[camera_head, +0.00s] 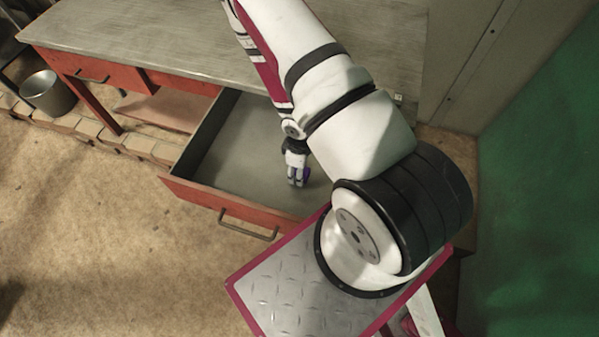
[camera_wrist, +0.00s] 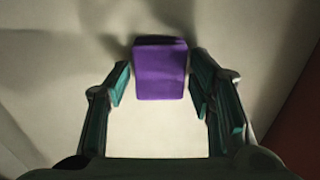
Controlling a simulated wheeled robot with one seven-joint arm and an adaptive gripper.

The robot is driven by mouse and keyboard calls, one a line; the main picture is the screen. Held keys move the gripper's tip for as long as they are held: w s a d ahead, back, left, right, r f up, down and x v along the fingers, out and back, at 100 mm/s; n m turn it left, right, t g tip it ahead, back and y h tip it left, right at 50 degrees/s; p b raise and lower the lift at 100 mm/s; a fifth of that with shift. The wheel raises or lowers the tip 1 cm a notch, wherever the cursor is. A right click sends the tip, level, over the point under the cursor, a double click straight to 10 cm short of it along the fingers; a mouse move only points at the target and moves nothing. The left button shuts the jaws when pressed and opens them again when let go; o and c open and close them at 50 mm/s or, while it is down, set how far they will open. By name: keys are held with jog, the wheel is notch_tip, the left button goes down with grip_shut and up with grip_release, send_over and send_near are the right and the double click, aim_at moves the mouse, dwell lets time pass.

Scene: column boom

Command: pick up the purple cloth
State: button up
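The purple cloth (camera_wrist: 160,70) shows in the wrist view as a small, block-like purple piece on the pale drawer floor. My gripper (camera_wrist: 159,84) is open, with one finger on each side of the cloth. A narrow gap shows at the left finger; the right finger is very close to the cloth, and I cannot tell if it touches. In the head view my gripper (camera_head: 298,183) is low inside the open drawer, and a bit of the purple cloth (camera_head: 306,173) shows beside its fingers. The rest of the cloth is hidden there by my gripper.
The open drawer (camera_head: 205,196) has a red front with a handle (camera_head: 248,231) and juts from the workbench (camera_head: 150,35). Its walls surround my gripper. A metal bucket (camera_head: 47,92) stands on the floor at left. The visible drawer floor left of my gripper is clear.

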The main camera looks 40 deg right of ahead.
jog(key=c, duration=0.7)
jog(key=shift+r, duration=0.15)
jog(key=shift+c, duration=0.2)
notch_tip(320, 180, up, 10)
jog(key=shift+b, duration=0.4)
